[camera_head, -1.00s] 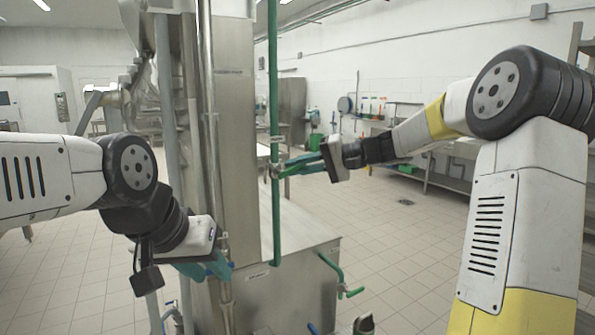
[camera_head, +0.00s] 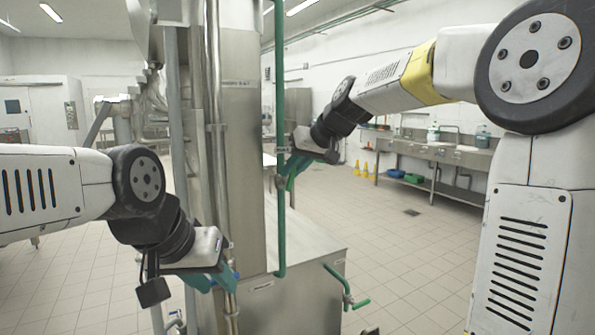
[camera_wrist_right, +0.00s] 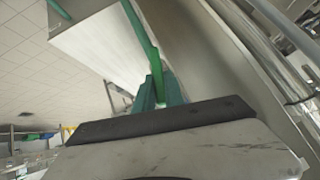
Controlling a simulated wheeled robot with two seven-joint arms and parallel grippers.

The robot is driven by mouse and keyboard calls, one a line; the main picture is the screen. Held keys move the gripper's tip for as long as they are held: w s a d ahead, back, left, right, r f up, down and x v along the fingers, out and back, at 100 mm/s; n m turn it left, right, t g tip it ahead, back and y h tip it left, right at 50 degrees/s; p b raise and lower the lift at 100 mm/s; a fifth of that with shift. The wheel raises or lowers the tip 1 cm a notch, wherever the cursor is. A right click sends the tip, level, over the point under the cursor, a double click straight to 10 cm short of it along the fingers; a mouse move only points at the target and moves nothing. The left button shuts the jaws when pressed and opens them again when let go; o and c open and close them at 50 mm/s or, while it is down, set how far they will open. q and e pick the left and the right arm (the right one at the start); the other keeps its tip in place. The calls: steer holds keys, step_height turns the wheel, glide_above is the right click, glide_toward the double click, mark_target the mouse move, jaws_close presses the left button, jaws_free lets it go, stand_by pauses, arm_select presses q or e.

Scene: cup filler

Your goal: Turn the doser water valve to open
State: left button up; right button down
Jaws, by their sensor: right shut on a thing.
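The doser water valve (camera_head: 280,182) sits on the vertical green pipe (camera_head: 280,238) in front of the steel column in the head view. My right gripper (camera_head: 290,176) is at this valve, pointing down-left, and is shut on its handle. The fingers hide most of the handle. In the right wrist view my teal fingers (camera_wrist_right: 160,92) are close together at the green pipe (camera_wrist_right: 140,32). My left gripper (camera_head: 215,280) is at the thin steel pipe at lower left, with a small blue part beside its teal fingers; its opening is unclear.
A steel box (camera_head: 295,285) stands below the green pipe, with a second green handle (camera_head: 345,287) at its right side. A tall steel column (camera_head: 242,170) stands between my grippers. A sink bench (camera_head: 440,150) is at the back right. Tiled floor between is free.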

steer(key=shift+s+a+n+t+h, duration=0.3)
steer(key=shift+a+n+t+h, duration=0.25)
steer(key=shift+h, duration=0.45)
steer(key=shift+f, duration=0.1)
steer(key=c, duration=1.4)
jaws_free()
steer(key=shift+c, duration=0.2)
steer(key=shift+s+d+r, duration=0.15)
steer(key=shift+s+r, duration=0.05)
steer(key=shift+r, duration=0.2)
steer(key=v, duration=0.7)
steer(key=shift+s, duration=0.1)
